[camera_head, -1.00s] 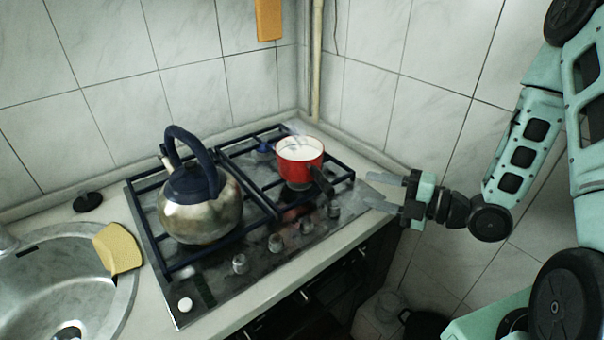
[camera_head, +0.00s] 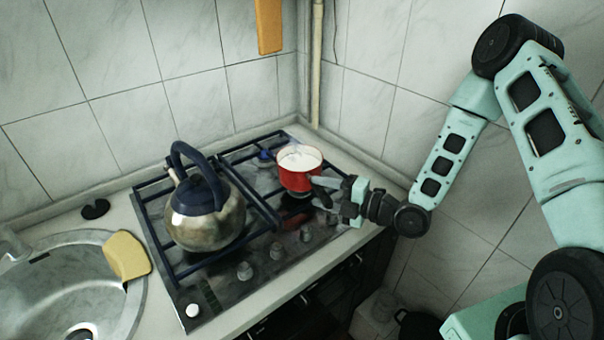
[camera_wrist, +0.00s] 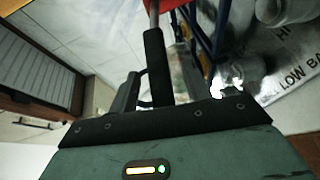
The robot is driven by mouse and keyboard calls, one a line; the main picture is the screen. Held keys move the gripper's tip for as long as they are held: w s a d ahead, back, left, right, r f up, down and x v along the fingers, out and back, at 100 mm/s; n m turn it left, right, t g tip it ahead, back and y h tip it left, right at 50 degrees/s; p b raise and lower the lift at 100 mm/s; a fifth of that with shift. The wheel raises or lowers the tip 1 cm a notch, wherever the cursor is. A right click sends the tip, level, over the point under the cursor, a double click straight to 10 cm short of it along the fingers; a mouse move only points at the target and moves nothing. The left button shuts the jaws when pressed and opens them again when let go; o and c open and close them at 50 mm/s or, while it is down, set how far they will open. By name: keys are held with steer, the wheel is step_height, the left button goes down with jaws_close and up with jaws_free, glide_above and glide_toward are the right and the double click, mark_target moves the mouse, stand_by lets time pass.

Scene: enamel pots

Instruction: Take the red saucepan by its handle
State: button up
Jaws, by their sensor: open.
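The red saucepan (camera_head: 298,178) stands on the right part of the stove, filled with something white and steaming. Its dark handle (camera_head: 322,198) points toward my gripper. My gripper (camera_head: 326,192) is open at the handle, beside the pan's right front. In the wrist view the black handle (camera_wrist: 157,68) runs between the two fingers of my gripper (camera_wrist: 156,75), with gaps visible at the sides. Only a red edge of the saucepan (camera_wrist: 172,5) shows at the top there. Whether a finger touches the handle I cannot tell.
A steel kettle (camera_head: 205,218) with a dark blue handle stands left of the pan on the stove (camera_head: 215,290). Stove knobs (camera_head: 276,251) line the front edge. A sink (camera_head: 65,285) with a yellow cloth or sponge (camera_head: 127,256) is at left. Tiled walls close off the back and right.

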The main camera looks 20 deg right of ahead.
jaws_close()
stand_by(1.4)
steer(key=shift+w+r, duration=0.1)
